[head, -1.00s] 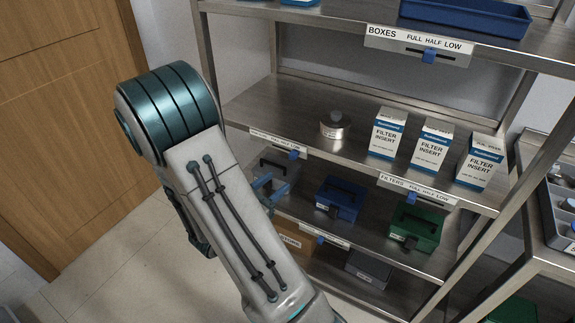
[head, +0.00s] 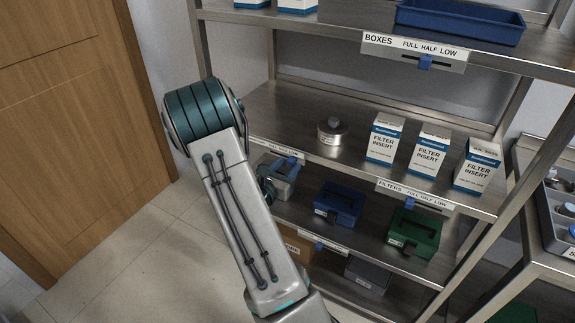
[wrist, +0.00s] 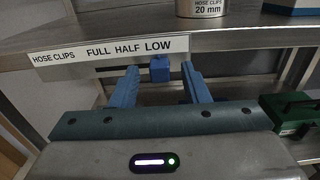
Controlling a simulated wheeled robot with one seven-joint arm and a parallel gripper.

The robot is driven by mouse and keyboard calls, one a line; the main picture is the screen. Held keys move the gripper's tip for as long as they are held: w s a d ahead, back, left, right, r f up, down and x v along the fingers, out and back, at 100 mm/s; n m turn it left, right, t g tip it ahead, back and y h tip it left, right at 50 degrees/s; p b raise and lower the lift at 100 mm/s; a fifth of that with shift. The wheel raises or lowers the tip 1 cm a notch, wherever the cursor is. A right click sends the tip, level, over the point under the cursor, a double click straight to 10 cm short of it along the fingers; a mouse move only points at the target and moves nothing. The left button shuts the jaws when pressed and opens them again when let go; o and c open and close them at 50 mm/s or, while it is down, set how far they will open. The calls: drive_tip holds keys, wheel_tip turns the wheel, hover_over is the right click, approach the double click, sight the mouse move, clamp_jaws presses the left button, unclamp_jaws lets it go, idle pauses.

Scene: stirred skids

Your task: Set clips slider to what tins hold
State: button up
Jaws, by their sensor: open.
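The hose clips label (wrist: 110,50), marked FULL HALF LOW, is on the front edge of a steel shelf. Its blue slider (wrist: 160,69) sits under the word LOW. My gripper (wrist: 161,87) is open, with its two blue fingers on either side of the slider and apart from it in the wrist view. In the head view my gripper (head: 282,165) is just below the label, and the slider is hard to tell from the fingers. One silver tin (head: 332,132) stands on the shelf above; the wrist view reads HOSE CLIPS 20 mm on the tin (wrist: 202,9). Its inside is hidden.
Filter insert boxes (head: 428,152) stand right of the tin, above the filters label (head: 415,194) with its own slider. A blue case (head: 338,203) and a green case (head: 414,232) sit on the shelf below. The boxes label (head: 413,51) is higher up.

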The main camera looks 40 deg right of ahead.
sight(283, 155)
drive_tip(key=shift+w+d, duration=0.2)
drive_tip(key=shift+d, duration=0.35)
clamp_jaws()
drive_tip(key=shift+w+a, duration=0.4)
drive_tip(key=shift+w, duration=0.45)
drive_tip(key=shift+w+a, duration=0.35)
drive_tip(key=shift+w, duration=0.5)
unclamp_jaws()
drive_tip(key=shift+s, duration=0.1)
